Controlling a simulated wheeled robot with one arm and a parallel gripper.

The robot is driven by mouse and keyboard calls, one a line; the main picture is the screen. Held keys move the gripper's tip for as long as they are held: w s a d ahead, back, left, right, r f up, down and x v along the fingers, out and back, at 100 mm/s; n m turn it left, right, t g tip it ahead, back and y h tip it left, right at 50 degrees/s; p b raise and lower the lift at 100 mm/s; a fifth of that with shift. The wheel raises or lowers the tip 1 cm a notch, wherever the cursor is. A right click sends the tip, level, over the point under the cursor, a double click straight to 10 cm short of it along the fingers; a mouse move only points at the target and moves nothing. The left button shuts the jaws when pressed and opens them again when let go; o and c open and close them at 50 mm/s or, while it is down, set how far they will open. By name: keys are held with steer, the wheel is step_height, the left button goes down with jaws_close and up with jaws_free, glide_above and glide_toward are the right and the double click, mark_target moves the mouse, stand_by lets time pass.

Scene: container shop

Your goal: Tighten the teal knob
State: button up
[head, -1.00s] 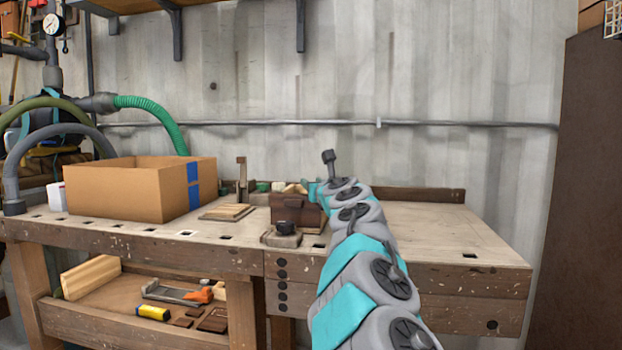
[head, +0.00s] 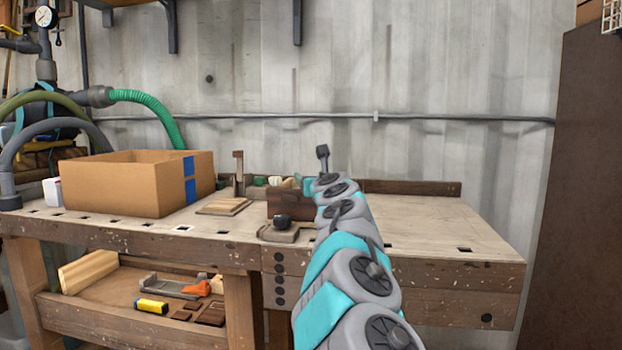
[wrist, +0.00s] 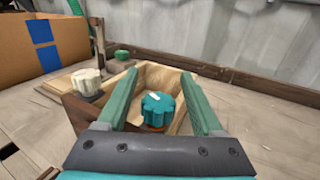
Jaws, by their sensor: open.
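The teal knob (wrist: 158,108) has a lobed rim and a small white mark on top. In the wrist view it sits on an orange-brown base on a wooden block, between and beyond the roots of my fingers. My gripper (wrist: 160,85) is open, its two green fingers on either side of the knob in the picture, with no contact visible. In the head view my arm reaches over the bench and hides the knob; the brown wooden box (head: 288,203) shows just left of the arm.
A white knob (wrist: 86,80) and a green knob (wrist: 122,55) stand left of the teal one. A cardboard box (head: 115,190) with blue tape stands on the workbench (head: 440,225). A dark clamp-like piece (head: 282,228) sits at the front edge. The bench's right side is clear.

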steer(key=shift+s, duration=0.1)
steer(key=shift+s+d+f+b, duration=0.15)
steer(key=shift+s+b, duration=0.2)
steer(key=shift+s, duration=0.15)
steer(key=b+v, duration=0.1)
steer(key=v, duration=0.5)
steer(key=shift+s+b, duration=0.3)
